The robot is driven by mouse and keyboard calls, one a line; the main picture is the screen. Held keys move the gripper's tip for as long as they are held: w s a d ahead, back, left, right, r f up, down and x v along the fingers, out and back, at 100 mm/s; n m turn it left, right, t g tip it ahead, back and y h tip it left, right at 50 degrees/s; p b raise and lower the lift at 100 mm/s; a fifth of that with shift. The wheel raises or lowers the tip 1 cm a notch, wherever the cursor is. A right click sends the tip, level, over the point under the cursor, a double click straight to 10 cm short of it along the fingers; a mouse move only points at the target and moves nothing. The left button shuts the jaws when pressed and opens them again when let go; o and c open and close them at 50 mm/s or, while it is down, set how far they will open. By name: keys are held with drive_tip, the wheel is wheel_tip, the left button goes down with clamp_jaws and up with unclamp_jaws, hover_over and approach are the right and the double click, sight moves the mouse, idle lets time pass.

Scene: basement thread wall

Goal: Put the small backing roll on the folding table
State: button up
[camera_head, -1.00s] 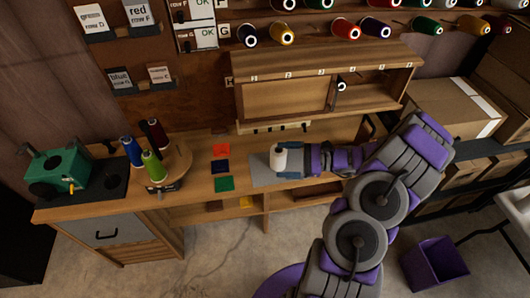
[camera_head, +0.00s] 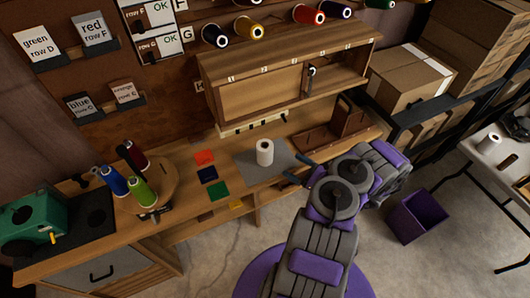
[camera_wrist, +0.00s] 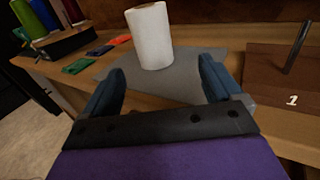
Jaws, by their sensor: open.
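The small white backing roll (camera_head: 265,152) stands upright on a grey mat (camera_head: 248,166) on the wooden workbench. In the wrist view the roll (camera_wrist: 150,38) stands just beyond my fingertips, on the mat. My gripper (camera_head: 297,169) is open and empty, to the right of the roll and apart from it. In the wrist view its two blue fingers (camera_wrist: 160,82) are spread wide with nothing between them. A light-topped table (camera_head: 490,152), seemingly the folding table, is cut off at the right edge of the head view.
Coloured squares (camera_head: 208,174) and a carousel with thread spools (camera_head: 143,192) are left of the mat. A wooden caddy (camera_head: 347,117) is right. A purple bin (camera_head: 418,216) stands on the floor before the folding table, which carries small dark items. Boxes (camera_head: 408,78) fill the shelving.

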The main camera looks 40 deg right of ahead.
sight(271, 157)
drive_tip(key=w+a, duration=0.1)
drive_tip(key=w, duration=0.1)
drive_tip(key=w+a+b, duration=0.1)
drive_tip(key=w+a, duration=0.1)
drive_tip(key=w, duration=0.1)
drive_tip(key=w+a, duration=0.1)
drive_tip(key=w, duration=0.1)
drive_tip(key=shift+w+a+r, duration=0.25)
drive_tip(key=shift+w+a, duration=0.05)
drive_tip(key=shift+w, duration=0.45)
drive_tip(key=shift+w+d+f+b, duration=0.1)
drive_tip(key=shift+w+d+b, duration=0.2)
drive_tip(key=shift+d, duration=0.15)
drive_tip(key=shift+w+d, duration=0.1)
drive_tip(key=shift+w, duration=0.3)
drive_tip(key=w+a, duration=0.1)
drive_tip(key=w+b, duration=0.1)
drive_tip(key=w+a, duration=0.1)
drive_tip(key=w, duration=0.1)
drive_tip(key=shift+a+r, duration=0.2)
drive_tip(key=shift+a, duration=0.1)
drive_tip(key=shift+d, duration=0.35)
drive_tip(key=shift+c, duration=0.2)
drive_tip(key=shift+d+f, duration=0.15)
drive_tip(key=shift+d, duration=0.1)
drive_tip(key=c, duration=0.3)
drive_tip(key=shift+a, duration=0.45)
drive_tip(key=c, duration=0.6)
drive_tip(key=shift+c, duration=1.4)
drive_tip(key=shift+d, duration=0.25)
